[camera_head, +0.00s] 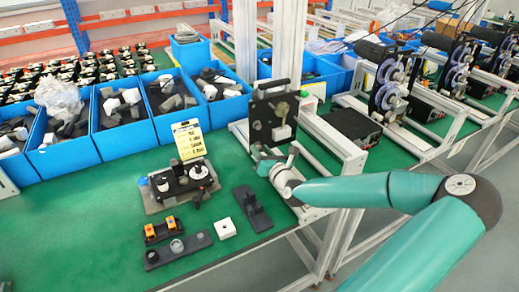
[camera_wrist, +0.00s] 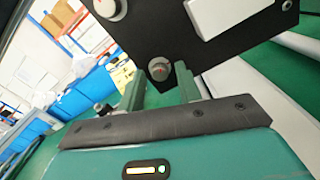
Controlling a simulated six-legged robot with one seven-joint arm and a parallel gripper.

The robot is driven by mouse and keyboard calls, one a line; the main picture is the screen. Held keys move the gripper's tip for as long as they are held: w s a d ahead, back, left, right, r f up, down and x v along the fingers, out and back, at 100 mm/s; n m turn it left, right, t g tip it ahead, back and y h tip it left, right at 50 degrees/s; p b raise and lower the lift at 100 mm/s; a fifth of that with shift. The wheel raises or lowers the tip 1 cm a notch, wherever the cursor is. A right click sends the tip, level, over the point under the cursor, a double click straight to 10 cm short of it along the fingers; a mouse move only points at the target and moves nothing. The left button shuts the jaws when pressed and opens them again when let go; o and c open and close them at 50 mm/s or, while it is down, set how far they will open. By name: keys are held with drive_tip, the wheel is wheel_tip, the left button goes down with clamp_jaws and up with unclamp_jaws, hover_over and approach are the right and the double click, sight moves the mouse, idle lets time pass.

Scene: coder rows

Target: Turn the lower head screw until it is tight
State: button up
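The lower head screw (camera_wrist: 159,69) is a round silver knob with a red mark, near the bottom corner of a black upright plate (camera_wrist: 235,45). A second similar screw (camera_wrist: 108,8) shows above it, cut by the top edge. My gripper (camera_wrist: 160,80) has its two green fingers apart, one on each side of the lower screw in the picture. Small gaps show between screw and fingers; I cannot tell how deep the screw sits between them. In the head view the black plate (camera_head: 265,118) stands on a metal frame, with my gripper (camera_head: 268,155) just below its front.
A metal frame (camera_head: 340,145) runs beside the plate. Blue bins (camera_head: 125,135) with parts stand behind. A fixture with a yellow label (camera_head: 188,140), a white block (camera_head: 225,228) and black holders (camera_head: 178,248) sit on the green table (camera_head: 95,230) to the left.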

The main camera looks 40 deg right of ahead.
drive_tip(key=n, duration=0.9)
clamp_jaws()
drive_tip(key=m, duration=0.9)
drive_tip(key=shift+w+m, duration=0.1)
drive_tip(key=shift+m, duration=0.3)
